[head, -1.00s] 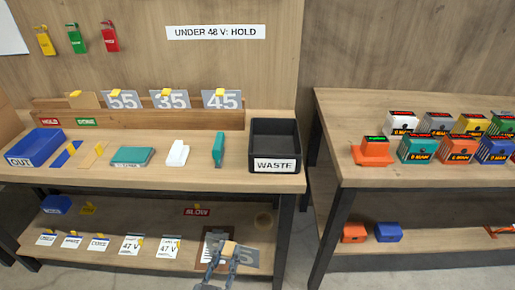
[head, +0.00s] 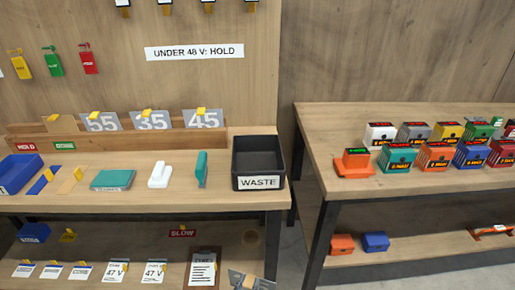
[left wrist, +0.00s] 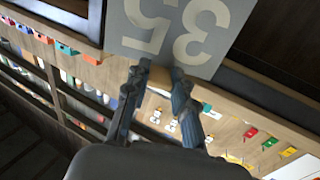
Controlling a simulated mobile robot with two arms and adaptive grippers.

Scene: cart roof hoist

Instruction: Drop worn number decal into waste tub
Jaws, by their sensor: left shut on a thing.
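The worn number decal is a grey plate with pale digits reading 35 (left wrist: 195,35), upside down in the left wrist view. My left gripper (left wrist: 160,80) is shut on a tan tab at its edge. In the head view the decal (head: 263,283) shows only partly at the bottom edge, in front of the lower shelf. The black waste tub (head: 257,150), labelled WASTE, stands at the right end of the bench top, above the decal in the picture. The tub's visible inside looks empty. My right gripper is not in view.
A clipboard (head: 204,268) is on the lower shelf beside the decal. A rack holds other number plates (head: 152,120). A gap separates the right bench (head: 330,190).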

